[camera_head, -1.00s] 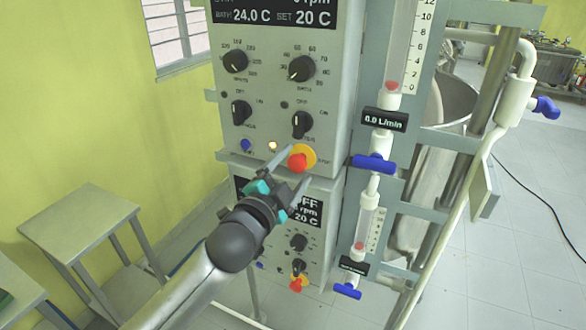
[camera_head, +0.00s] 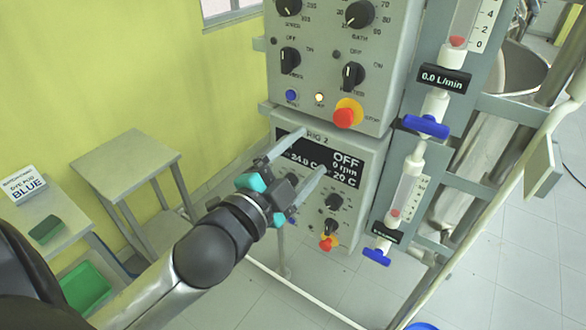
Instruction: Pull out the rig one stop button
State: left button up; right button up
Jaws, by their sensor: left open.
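The upper control box (camera_head: 387,93) carries a red stop button (camera_head: 344,118) on a yellow base at its lower right. I cannot tell whether the fingertips touch the box. My right gripper is not in view.
Flow meters with blue valve handles (camera_head: 426,126) stand right of the boxes on a metal frame. A small grey table (camera_head: 125,165) is at the left. A side table holds a sign reading BLUE (camera_head: 28,190); a green tray (camera_head: 85,290) sits below.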

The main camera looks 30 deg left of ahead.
pick_arm(q)
jog(key=shift+s+a+p, duration=0.1)
jog(key=shift+s+p, duration=0.95)
jog(key=shift+s, duration=0.45)
jog(key=s+a+f+n+g+y+b, duration=0.1)
jog(key=s+f+n+g+b, duration=0.15)
jog(key=f, duration=1.25)
jog(key=s+a+f+n+g+b, duration=0.1)
jog(key=f+g+b, duration=0.25)
jog(key=f, duration=1.15)
jog(key=s+a+f+n+g+y+b, duration=0.1)
jog(key=a+f+n+g+b, duration=0.15)
jog(key=f, duration=1.15)
jog(key=s+d+f+n+g+b, duration=0.1)
jog(key=s+f+g+b, duration=0.1)
jog(key=s+f, duration=0.55)
jog(key=s+d+f+n+g+b, duration=0.1)
jog(key=s+d+f+g+b, duration=0.2)
jog(key=f, duration=0.8)
jog(key=s+f+n+g+b, duration=0.1)
jog(key=s+f+b, duration=0.1)
jog(key=s+f, duration=0.4)
jog(key=s+d+f+g+b, duration=0.1)
jog(key=s+f+g+b, duration=0.1)
jog(key=s+f, duration=0.4)
jog(key=s, duration=0.5)
jog(key=shift+s+d+n+h, duration=0.15)
jog(key=shift+d+n+h, duration=0.05)
jog(key=shift+n+h, duration=0.2)
